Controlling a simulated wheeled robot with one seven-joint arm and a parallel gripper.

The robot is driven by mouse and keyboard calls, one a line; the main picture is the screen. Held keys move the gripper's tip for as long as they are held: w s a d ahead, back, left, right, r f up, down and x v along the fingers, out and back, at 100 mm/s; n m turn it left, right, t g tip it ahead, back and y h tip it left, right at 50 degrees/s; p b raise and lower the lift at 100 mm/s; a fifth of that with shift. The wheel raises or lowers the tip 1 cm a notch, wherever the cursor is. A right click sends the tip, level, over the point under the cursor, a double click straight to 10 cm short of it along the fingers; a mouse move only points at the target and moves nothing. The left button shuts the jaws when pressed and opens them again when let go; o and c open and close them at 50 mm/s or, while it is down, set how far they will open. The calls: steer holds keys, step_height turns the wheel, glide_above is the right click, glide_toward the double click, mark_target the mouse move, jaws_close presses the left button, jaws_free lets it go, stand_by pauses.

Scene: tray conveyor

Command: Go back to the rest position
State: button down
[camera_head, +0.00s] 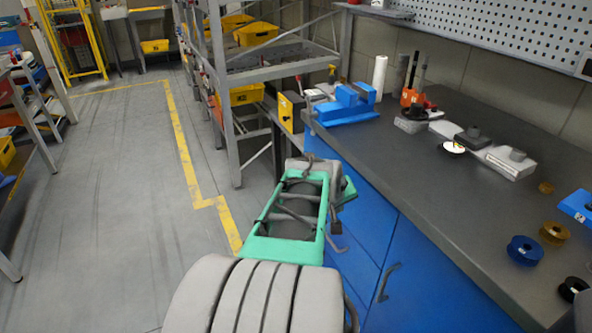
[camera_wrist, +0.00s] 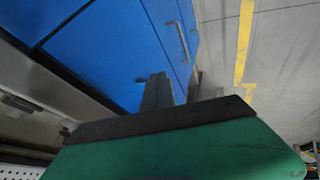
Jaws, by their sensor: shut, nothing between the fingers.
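My arm reaches forward in the head view, with its green link in front of the blue cabinet (camera_head: 355,215) under the workbench. In the wrist view my gripper (camera_wrist: 174,88) shows two dark fingers beyond a dark plate and green housing. It is shut and empty, in front of the blue cabinet doors (camera_wrist: 105,60). No object is held. In the head view my fingers are hard to make out beside the arm's end.
The dark workbench top (camera_head: 440,195) on the right holds a blue vise (camera_head: 345,105), grey boxes and several spools. A metal shelf rack (camera_head: 270,65) with yellow bins stands behind. The grey floor (camera_head: 110,200) on the left is clear, with a yellow line.

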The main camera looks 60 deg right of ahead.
steer(key=w+a+r+n+t+y+p, duration=0.1)
steer(key=w+a+r+n+y+p, duration=0.1)
steer(key=w+a+r+p, duration=0.5)
steer(key=w+a+r+n+t+y+p, duration=0.2)
steer(key=w+a+r+p, duration=0.15)
steer(key=w+a, duration=0.85)
steer(key=s+a+r+n+y+p, duration=0.1)
steer(key=s+a+r+n+p, duration=0.1)
steer(key=a, duration=1)
steer(key=s+a+r+n+y+p, duration=0.1)
steer(key=a+r+p, duration=0.3)
steer(key=a, duration=0.9)
steer(key=shift+s+a+n+g+y+p, duration=0.15)
steer(key=shift+s+n+g+y+p, duration=0.25)
steer(key=shift+s+y+p, duration=0.45)
steer(key=shift+w, duration=0.3)
